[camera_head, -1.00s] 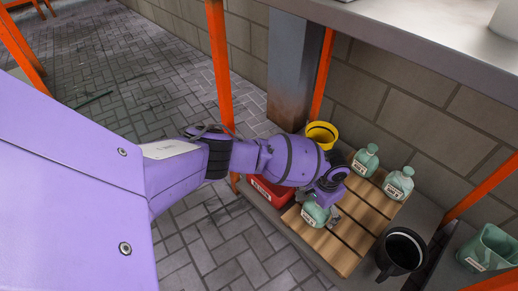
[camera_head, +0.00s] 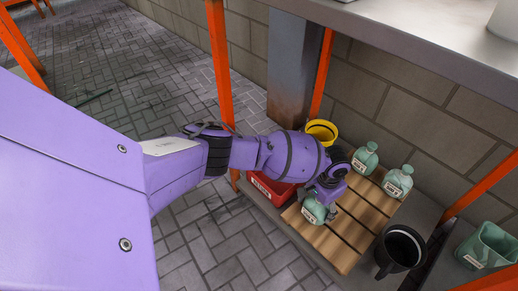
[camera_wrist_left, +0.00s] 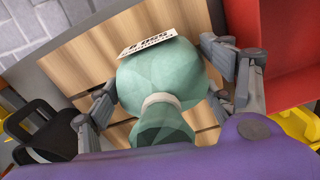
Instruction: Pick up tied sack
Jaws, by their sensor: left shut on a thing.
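Three green tied sacks with white labels show in the head view. One sack (camera_head: 312,211) is at the left part of the wooden pallet (camera_head: 345,238), and my left gripper (camera_head: 328,206) is shut on it. In the left wrist view this sack (camera_wrist_left: 160,85) sits between the two grey fingers, its pale tie and gathered neck toward my wrist. Whether it touches the slats beneath is hard to tell. The other sacks (camera_head: 365,158) (camera_head: 398,181) stand upright at the far side of the pallet. My right gripper is out of view.
A red box (camera_head: 268,188) and a yellow bucket (camera_head: 321,131) stand beside the pallet. A black mug-like container (camera_head: 400,249) and a green container (camera_head: 488,247) are at the right. Orange posts (camera_head: 220,65) and a grey tabletop (camera_head: 430,45) overhang the area.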

